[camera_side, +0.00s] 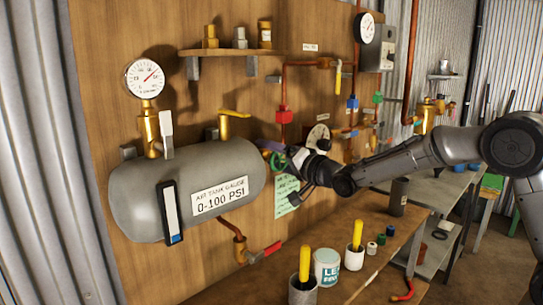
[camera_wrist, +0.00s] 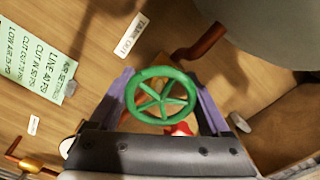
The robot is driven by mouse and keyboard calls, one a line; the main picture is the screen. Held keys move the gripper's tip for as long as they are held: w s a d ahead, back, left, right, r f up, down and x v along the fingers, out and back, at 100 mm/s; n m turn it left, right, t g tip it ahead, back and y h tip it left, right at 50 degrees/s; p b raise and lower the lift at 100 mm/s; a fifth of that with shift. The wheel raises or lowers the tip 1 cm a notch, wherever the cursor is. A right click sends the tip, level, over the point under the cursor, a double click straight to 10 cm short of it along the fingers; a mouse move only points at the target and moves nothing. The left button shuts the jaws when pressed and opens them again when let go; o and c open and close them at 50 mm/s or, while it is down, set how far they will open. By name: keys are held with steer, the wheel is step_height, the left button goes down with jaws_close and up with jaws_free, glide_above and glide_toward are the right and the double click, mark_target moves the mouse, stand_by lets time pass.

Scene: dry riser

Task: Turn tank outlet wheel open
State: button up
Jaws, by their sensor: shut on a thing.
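The green spoked tank outlet wheel (camera_wrist: 160,97) sits between the two purple fingers of my gripper (camera_wrist: 164,102) in the wrist view. The fingers are shut on its rim from both sides. In the side view my gripper (camera_side: 281,158) is at the right end of the grey tank (camera_side: 185,185), and only a sliver of the green wheel (camera_side: 270,145) shows. A small label that seems to read "TANK OUT" (camera_wrist: 132,35) is on the board near the wheel. Whether the wheel has turned cannot be told.
A green note (camera_side: 287,196) hangs below my gripper. Copper pipes run along the board. Cups with yellow-handled tools and a white tin (camera_side: 327,267) stand on the bench below.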

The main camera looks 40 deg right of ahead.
steer(key=o, duration=1.2)
steer(key=s, duration=1.4)
